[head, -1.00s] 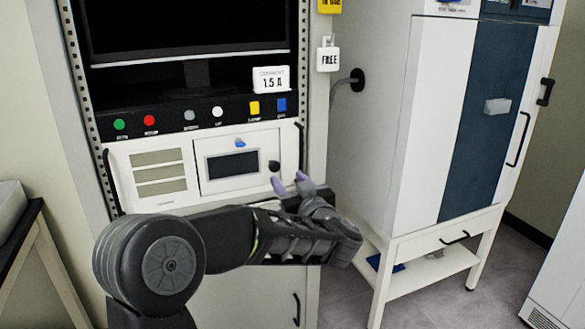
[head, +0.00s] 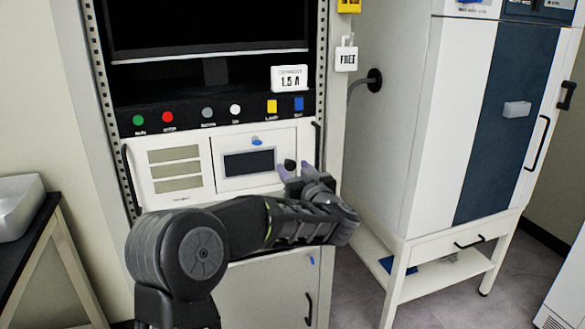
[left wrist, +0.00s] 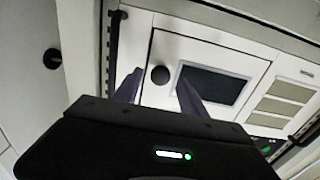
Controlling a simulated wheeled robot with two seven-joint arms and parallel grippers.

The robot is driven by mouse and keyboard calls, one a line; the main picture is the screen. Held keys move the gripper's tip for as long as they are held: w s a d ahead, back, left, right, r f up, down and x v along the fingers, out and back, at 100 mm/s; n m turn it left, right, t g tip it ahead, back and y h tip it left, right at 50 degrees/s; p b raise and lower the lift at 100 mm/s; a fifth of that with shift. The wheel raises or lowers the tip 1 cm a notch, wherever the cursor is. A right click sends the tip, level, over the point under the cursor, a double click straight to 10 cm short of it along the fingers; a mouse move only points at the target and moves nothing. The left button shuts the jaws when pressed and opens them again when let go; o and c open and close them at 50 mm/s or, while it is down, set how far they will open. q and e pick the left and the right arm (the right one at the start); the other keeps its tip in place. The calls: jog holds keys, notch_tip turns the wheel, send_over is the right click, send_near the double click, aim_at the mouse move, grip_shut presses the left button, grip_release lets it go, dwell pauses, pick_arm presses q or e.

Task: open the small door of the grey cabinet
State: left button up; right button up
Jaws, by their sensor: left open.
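The small door (head: 232,178) is a white panel with a dark window and a blue tab in the upper part of the cabinet (head: 255,275). It looks shut. Its round black knob (head: 290,164) is at the door's right side. My left gripper (head: 295,172) is in front of the knob, its two purple fingers apart and empty. In the left wrist view the knob (left wrist: 160,75) shows between and just beyond the open fingertips (left wrist: 160,88); I cannot tell if they touch it. My right gripper is not in view.
Coloured buttons (head: 208,112) and a screen (head: 200,25) are above the door. A black handle (head: 317,145) is right of the knob. A tall white unit (head: 420,130) stands to the right. A dark table (head: 25,215) is at left.

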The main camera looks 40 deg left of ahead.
pick_arm(q)
jog(key=shift+x, duration=0.8)
grip_shut()
dwell(0.9)
